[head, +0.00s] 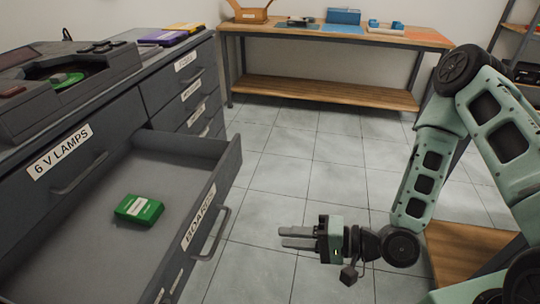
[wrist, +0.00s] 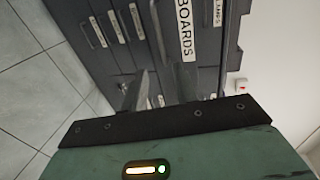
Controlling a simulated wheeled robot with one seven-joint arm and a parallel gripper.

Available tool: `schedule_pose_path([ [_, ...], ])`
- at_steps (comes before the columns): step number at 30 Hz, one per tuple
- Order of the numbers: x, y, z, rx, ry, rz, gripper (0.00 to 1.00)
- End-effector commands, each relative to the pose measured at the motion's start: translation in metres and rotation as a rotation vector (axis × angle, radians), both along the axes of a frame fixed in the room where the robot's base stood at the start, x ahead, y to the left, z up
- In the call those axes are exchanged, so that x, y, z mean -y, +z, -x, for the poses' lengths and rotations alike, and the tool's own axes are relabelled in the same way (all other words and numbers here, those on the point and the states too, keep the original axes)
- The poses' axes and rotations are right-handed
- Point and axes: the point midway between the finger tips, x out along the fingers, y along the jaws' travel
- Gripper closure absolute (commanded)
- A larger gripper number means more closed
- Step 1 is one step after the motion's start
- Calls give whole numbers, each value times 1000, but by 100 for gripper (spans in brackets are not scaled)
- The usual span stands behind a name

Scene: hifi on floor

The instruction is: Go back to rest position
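My gripper (head: 284,237) is at the lower middle of the head view, over the tiled floor and right of the open drawer. Its two fingers point left toward the drawer, with a gap between them and nothing held. In the wrist view my gripper (wrist: 158,75) also shows a gap between its fingers, with the drawer fronts behind. The drawer labelled BOARDS (head: 228,168) is pulled out. A green box (head: 139,209) with a white label lies inside it. The drawer's handle (head: 217,235) appears apart from my fingers.
The grey cabinet (head: 108,110) fills the left, with a 6 V LAMPS drawer and several shut drawers. A dark device (head: 62,85) stands on top. A wooden workbench (head: 330,33) is at the back. Bare tiled floor (head: 300,160) lies between. A wooden surface (head: 465,255) is at lower right.

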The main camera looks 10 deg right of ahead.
Motion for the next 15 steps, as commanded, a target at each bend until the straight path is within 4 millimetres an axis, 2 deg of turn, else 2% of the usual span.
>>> schedule_pose_path([
  [4, -1, 0, 0, 9, 14, 25, 71],
  [7, -2, -1, -1, 38, 65, 118, 71],
  [15, 8, 2, -9, 169, 303, 593, 71],
])
